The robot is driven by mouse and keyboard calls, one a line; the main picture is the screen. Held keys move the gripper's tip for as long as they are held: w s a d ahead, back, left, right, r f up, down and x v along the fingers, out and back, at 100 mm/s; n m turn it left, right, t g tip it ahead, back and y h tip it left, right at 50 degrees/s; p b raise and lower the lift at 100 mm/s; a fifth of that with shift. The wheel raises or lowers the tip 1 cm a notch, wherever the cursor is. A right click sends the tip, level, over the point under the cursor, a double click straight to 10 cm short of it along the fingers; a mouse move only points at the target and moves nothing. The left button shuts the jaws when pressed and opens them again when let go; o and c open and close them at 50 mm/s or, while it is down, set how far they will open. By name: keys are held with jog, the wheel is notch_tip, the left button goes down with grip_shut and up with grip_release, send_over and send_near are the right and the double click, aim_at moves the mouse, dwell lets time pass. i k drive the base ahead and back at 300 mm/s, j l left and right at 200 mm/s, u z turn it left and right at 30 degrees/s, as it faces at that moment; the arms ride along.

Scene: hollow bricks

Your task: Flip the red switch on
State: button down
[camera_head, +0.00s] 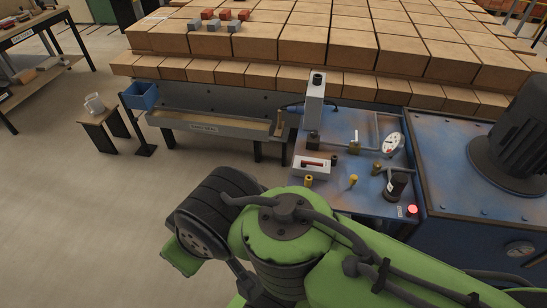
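A small white box with a red bar across it (313,163) sits on the blue machine bench, right of centre; it looks like the red switch, but it is too small to tell which way it is set. A round red light or button (412,210) glows at the bench's front right corner. My green and black arm fills the lower middle, in front of the bench. My gripper does not show.
The blue bench (345,128) also carries a grey upright box (314,98), a white dial (392,143), yellow fittings and pipes. A dark motor (515,135) stands at right. Stacked bricks (350,45) lie behind. A small stool (103,125) stands left; floor at lower left is clear.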

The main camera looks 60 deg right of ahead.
aim_at(303, 163)
jog(key=i+j+u, duration=0.1)
jog(key=i, duration=0.25)
jog(key=i+j+u, duration=0.1)
jog(key=i+j, duration=0.2)
jog(key=i+l+z, duration=0.15)
jog(key=i+z, duration=0.55)
jog(key=z, duration=0.25)
jog(key=i+z, duration=0.45)
jog(key=i+j+z, duration=0.2)
jog(key=z, duration=0.3)
jog(key=i+l+z, duration=0.55)
jog(key=i+z, duration=0.6)
jog(key=i+l, duration=0.3)
jog(key=l, duration=0.15)
jog(key=i+u, duration=0.05)
